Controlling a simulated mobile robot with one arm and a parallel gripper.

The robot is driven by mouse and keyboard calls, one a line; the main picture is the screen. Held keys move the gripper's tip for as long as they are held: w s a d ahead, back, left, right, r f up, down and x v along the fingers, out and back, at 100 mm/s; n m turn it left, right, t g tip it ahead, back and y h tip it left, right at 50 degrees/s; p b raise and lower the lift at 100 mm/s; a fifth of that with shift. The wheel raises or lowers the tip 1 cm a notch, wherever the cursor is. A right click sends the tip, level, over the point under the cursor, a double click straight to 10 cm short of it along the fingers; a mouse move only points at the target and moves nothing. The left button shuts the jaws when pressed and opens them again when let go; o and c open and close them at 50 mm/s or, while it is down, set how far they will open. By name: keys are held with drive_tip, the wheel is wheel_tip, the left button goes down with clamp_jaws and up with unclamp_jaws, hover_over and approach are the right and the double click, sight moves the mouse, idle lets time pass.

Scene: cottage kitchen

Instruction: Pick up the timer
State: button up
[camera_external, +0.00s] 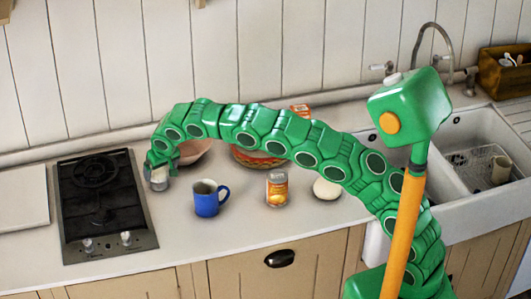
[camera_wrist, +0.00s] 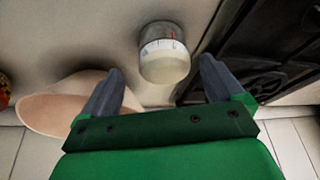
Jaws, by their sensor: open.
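The timer (camera_wrist: 164,62) is a small round cylinder with a grey body and a white dial band with red and dark marks. In the wrist view it shows between and slightly beyond my two dark fingers. In the external view the timer (camera_external: 159,181) stands on the counter right of the hob. My gripper (camera_external: 161,163) is just above it, pointing down, and hides its upper part. In the wrist view my gripper (camera_wrist: 161,66) is open, with a gap between each finger and the timer. I cannot tell how far the fingertips reach down beside it.
A black gas hob (camera_external: 100,205) is close on the left. A pinkish bowl (camera_external: 196,151) is just behind right. The front counter is clear.

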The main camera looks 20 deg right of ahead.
sight(160, 186)
drive_tip(key=shift+a+x, duration=0.1)
drive_tip(key=shift+x, duration=1)
drive_tip(key=shift+a+x, duration=0.15)
drive_tip(key=shift+x, duration=0.9)
drive_tip(key=shift+s, duration=0.15)
drive_tip(key=shift+c, duration=0.2)
drive_tip(key=c, duration=1.3)
